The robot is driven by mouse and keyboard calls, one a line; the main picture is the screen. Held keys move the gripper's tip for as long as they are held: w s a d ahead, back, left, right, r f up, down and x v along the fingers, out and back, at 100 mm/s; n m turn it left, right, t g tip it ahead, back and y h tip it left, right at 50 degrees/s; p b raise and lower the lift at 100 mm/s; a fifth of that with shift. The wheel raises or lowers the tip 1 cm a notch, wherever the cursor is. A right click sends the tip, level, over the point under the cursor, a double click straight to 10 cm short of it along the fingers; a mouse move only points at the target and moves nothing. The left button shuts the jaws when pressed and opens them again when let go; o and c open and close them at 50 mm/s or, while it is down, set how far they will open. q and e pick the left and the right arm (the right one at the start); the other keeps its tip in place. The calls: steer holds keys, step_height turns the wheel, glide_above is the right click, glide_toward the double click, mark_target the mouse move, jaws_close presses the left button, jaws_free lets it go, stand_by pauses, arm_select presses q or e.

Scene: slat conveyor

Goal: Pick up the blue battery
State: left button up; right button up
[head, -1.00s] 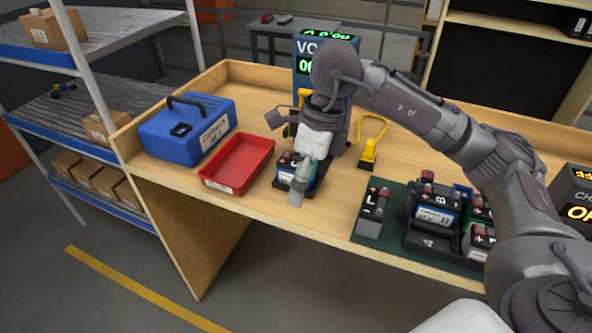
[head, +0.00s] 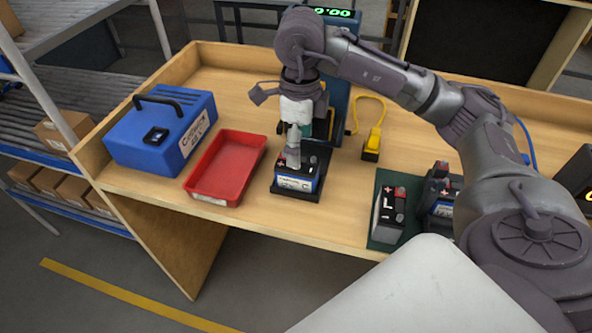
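A battery with a blue, white and black case (head: 297,182) sits upright on a black stand (head: 284,194) near the front edge of the workbench. My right gripper (head: 293,158) points down at its top from behind. The fingers overlap the battery's top in the head view. I cannot tell whether they touch it or how far apart they are. Part of the battery's top is hidden by the fingers. My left gripper is not in view.
A red tray (head: 229,166) lies just left of the battery, with a blue case (head: 160,130) beyond it. A yellow plug with a cable (head: 373,141) is to the right. Other batteries (head: 389,214) stand on a green mat (head: 380,243). A blue meter (head: 338,101) stands behind.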

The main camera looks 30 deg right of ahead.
mark_target(297, 172)
step_height(297, 172, down, 3)
steer(key=shift+w+r, duration=0.1)
steer(key=f+p, duration=0.2)
steer(key=f, duration=0.1)
steer(key=shift+w+d, duration=0.1)
steer(key=shift+w, duration=0.3)
step_height(297, 172, down, 2)
steer(key=shift+w+f+p, duration=0.1)
steer(key=shift+f+p, duration=0.1)
steer(key=shift+p, duration=0.1)
steer(key=shift+d+f, duration=0.1)
steer(key=shift+f, duration=0.25)
steer(key=shift+c, duration=0.3)
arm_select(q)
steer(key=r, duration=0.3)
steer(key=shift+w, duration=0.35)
arm_select(e)
steer(key=c, duration=1.4)
